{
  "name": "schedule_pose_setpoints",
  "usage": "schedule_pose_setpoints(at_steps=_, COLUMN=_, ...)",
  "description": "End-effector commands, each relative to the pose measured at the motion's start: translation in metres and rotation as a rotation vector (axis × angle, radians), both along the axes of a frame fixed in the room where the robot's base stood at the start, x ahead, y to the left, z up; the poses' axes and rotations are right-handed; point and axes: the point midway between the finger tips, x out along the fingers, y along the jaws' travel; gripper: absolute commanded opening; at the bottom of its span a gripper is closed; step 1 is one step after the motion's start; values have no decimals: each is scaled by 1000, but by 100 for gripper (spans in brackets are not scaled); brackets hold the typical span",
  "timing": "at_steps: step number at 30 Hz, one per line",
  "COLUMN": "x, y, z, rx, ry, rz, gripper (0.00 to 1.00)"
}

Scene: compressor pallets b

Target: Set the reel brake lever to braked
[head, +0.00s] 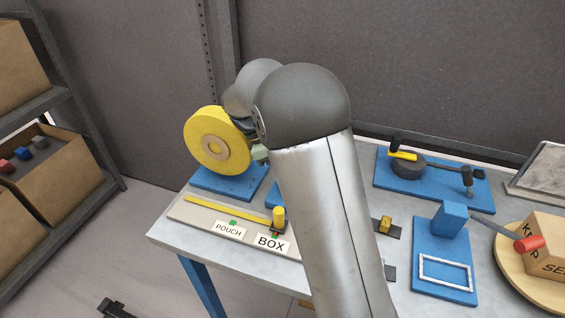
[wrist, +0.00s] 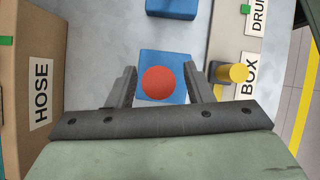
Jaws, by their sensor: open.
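In the wrist view my gripper (wrist: 171,68) is open, with one finger on each side of a round red knob (wrist: 159,83). The knob is seen from above, and whatever carries it is hidden beneath it; it looks like the end of a lever. Behind it lies a blue base plate (wrist: 176,63). I cannot tell whether the fingers touch the knob. In the head view the yellow reel (head: 205,148) stands on a blue base (head: 228,183). My gripper (head: 259,153) is right beside it, mostly hidden by my arm. The knob is hidden there.
A label board (head: 190,210) with a yellow handle (head: 279,216) lies in front of the reel. A cardboard box marked HOSE (wrist: 35,70) stands close on the left in the wrist view. A blue crank fixture (head: 435,185) and a red-handled fixture (head: 528,244) stand to the right.

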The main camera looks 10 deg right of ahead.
Motion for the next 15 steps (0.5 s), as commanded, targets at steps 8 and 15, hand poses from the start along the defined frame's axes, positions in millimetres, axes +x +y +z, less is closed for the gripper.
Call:
schedule_pose_setpoints(at_steps=8, x=6, y=13, z=24, rx=1, ry=-3, rz=1, gripper=47)
schedule_pose_setpoints(at_steps=15, x=17, y=40, z=75, rx=2, ry=-4, rz=2, gripper=47)
